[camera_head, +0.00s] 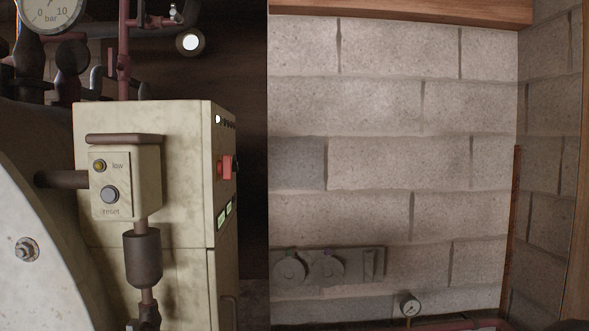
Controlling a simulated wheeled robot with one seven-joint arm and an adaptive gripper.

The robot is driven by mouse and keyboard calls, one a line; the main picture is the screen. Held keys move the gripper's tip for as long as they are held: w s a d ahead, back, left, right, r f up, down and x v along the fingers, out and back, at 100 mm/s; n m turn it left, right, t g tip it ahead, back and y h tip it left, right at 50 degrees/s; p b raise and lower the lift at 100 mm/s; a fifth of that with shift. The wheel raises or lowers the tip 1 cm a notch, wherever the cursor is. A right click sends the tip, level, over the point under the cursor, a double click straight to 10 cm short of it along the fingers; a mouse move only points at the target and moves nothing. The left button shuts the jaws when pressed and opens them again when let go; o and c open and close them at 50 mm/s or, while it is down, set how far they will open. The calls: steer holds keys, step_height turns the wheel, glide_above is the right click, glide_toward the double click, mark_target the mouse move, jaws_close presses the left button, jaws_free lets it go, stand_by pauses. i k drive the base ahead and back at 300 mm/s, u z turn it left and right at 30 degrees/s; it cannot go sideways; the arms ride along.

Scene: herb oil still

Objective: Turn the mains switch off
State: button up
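A red switch (228,167) sits on the narrow right-hand face of a cream cabinet (140,122). It is seen almost edge-on, so its position and any marking cannot be read. It may be the mains switch; no label naming it is legible. Above it is a row of small dark marks with a white light, and below it are two pale green windows (224,215). My gripper is not in view.
A cream box with a yellow lamp marked "low" and a grey "reset" button (110,194) stands before the cabinet. Pipes and a bar gauge (48,12) are at upper left. A block wall (400,120) fills the right, with a small gauge (410,305) low down.

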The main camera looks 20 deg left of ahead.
mark_target(225, 167)
steer(key=z, duration=1.15)
steer(key=i, duration=0.5)
steer(key=u, duration=1.7)
steer(key=i, duration=0.35)
steer(key=u, duration=0.85)
